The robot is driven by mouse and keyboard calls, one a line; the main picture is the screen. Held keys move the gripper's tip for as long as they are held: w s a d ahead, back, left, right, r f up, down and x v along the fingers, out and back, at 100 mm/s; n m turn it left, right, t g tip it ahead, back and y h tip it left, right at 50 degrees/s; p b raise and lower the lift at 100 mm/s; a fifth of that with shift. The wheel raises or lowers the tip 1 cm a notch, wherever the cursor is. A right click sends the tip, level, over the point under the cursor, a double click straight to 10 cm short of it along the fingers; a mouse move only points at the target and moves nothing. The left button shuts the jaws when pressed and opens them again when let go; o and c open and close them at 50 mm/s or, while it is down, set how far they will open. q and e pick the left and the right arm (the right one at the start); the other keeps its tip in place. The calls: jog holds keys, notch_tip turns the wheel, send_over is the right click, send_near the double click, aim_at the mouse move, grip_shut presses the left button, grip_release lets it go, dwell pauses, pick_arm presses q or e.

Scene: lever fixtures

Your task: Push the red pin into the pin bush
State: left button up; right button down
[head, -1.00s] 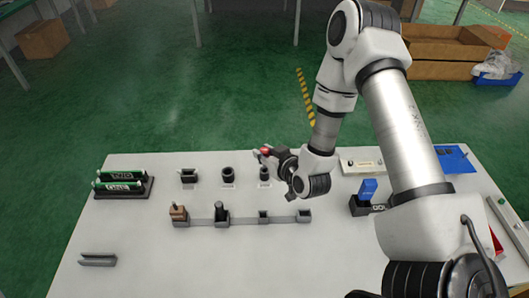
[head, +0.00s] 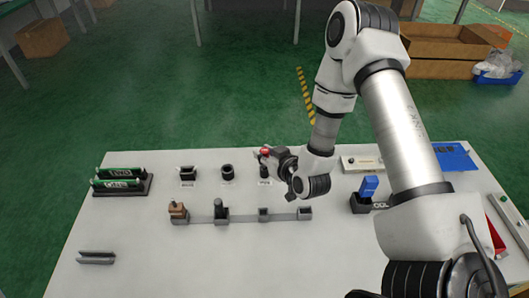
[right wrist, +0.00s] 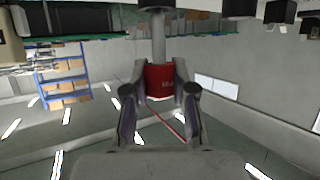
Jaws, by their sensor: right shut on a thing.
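The red pin (head: 265,151) is in my right gripper (head: 268,155), above the back edge of the table's middle. In the right wrist view its red head (right wrist: 164,82) sits between the two fingers of the right gripper (right wrist: 160,88), which is shut on it. The pin's grey shaft (right wrist: 158,38) runs to a dark round part at the top edge of that view. The dark pin bush (head: 264,171) stands directly below the red head in the head view. How deep the shaft sits in it cannot be told. My left gripper is not in view.
Left of the bush stand a dark round holder (head: 227,171) and a dark square one (head: 188,172). A grey rail (head: 242,217) with several small fixtures lies in front. The front middle of the table is clear.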

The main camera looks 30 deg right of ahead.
aim_at(265, 150)
jog(key=shift+f+b, duration=1.1)
jog(key=shift+f, duration=0.3)
jog(key=c, duration=0.9)
grip_release()
notch_tip(265, 150, up, 10)
jog(key=shift+r, duration=0.1)
